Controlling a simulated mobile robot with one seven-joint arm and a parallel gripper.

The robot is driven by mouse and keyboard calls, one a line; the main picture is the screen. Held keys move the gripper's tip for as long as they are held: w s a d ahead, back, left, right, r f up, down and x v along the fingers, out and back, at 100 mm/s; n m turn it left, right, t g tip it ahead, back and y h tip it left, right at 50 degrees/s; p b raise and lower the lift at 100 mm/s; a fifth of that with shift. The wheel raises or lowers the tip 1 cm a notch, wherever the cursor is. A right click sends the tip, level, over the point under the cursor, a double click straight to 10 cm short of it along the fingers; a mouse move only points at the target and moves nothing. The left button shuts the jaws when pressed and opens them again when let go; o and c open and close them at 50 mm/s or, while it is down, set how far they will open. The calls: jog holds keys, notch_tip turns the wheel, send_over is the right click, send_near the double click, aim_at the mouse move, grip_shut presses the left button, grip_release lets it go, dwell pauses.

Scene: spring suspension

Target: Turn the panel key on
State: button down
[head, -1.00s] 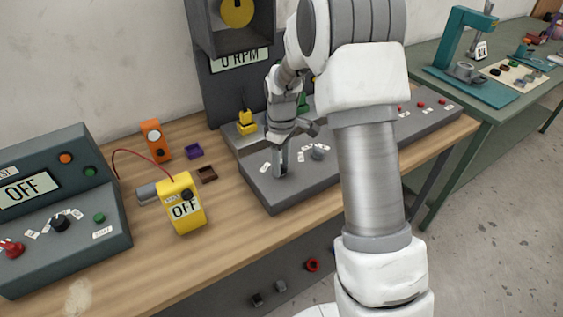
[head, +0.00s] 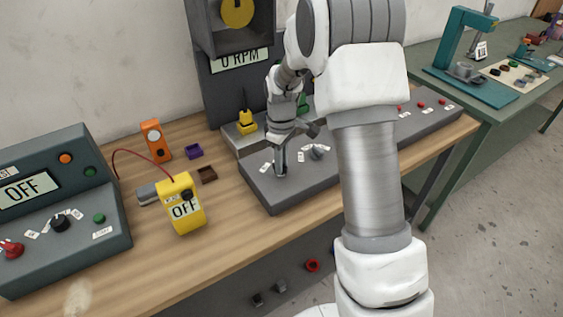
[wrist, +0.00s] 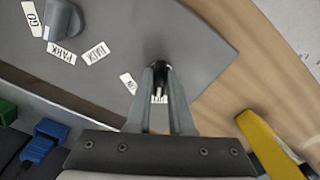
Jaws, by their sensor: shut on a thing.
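The grey control panel (head: 305,183) lies on the wooden bench, under my gripper (head: 281,173). The wrist view shows the panel (wrist: 210,45) from above, with my gripper (wrist: 159,70) pointing down at it. The fingers are shut on the small dark panel key (wrist: 164,78) near the panel's edge. The fingers hide much of the key, so its exact angle is hard to tell. A white label (wrist: 129,83) sits just left of the fingertips, and another label (wrist: 159,99) shows partly between the fingers.
A grey selector knob (head: 317,152) with white labels stands on the same panel, right of my gripper. A yellow meter (head: 181,204) reading OFF stands on the bench to the left. A display (head: 240,58) behind reads 0 RPM. My arm covers part of the panel.

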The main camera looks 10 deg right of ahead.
jog(key=m, duration=0.6)
jog(key=shift+a, duration=0.1)
jog(key=shift+a+m, duration=0.1)
jog(key=shift+m, duration=2.7)
jog(key=c, duration=0.8)
grip_release()
jog(key=shift+r, duration=0.1)
notch_tip(320, 180, up, 17)
jog(key=p, duration=0.1)
jog(key=shift+r, duration=0.15)
